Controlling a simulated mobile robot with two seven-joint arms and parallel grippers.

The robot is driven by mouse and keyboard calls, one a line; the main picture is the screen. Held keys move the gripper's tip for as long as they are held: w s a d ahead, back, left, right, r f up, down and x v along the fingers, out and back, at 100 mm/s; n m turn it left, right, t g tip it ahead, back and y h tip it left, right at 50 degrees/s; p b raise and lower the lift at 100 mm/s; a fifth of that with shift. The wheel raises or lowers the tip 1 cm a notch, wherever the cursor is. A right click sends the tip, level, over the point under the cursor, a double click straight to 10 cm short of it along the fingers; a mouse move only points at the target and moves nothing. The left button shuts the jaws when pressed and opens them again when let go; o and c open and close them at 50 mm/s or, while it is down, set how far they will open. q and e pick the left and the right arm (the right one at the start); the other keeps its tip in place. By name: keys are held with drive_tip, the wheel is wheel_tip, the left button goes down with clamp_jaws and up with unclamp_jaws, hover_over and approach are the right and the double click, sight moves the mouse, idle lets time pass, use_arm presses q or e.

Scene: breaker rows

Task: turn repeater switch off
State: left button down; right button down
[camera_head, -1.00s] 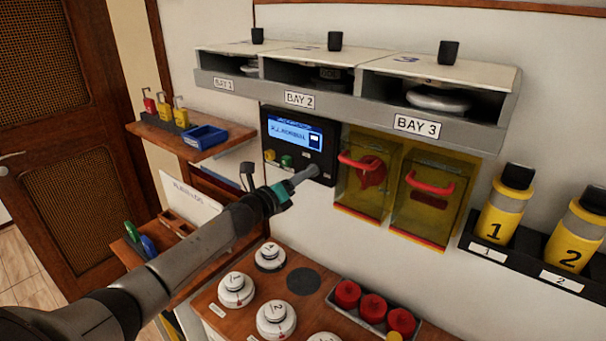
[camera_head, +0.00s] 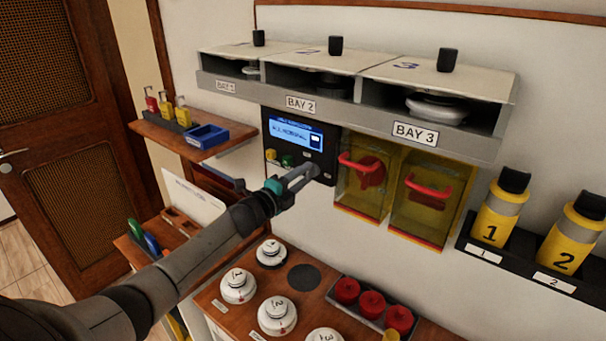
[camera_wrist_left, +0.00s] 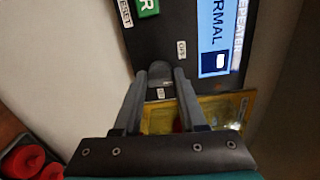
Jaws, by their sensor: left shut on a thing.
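The black repeater panel (camera_head: 294,133) is on the wall under the bay shelf, with a lit blue screen, a yellow and a green button. My left gripper (camera_head: 315,171) reaches its lower right part. In the left wrist view the two fingers (camera_wrist_left: 165,74) are shut on a dark grey switch knob (camera_wrist_left: 160,71) on the panel (camera_wrist_left: 163,35). The fingers hide the switch in the head view. My right gripper is not in view.
Two yellow covers with red handles (camera_head: 369,178) (camera_head: 426,200) hang just right of the panel. The bay shelf (camera_head: 345,88) juts out above. Below is a wooden counter with white detectors (camera_head: 239,286) and a tray of red caps (camera_head: 371,303).

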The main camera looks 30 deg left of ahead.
use_arm(q)
drive_tip(key=shift+n, duration=0.6)
drive_tip(key=shift+c, duration=2.3)
unclamp_jaws()
drive_tip(key=shift+s, duration=0.1)
drive_tip(key=s+a+b, duration=0.1)
drive_tip(key=s, duration=1.4)
drive_tip(key=shift+a, duration=0.1)
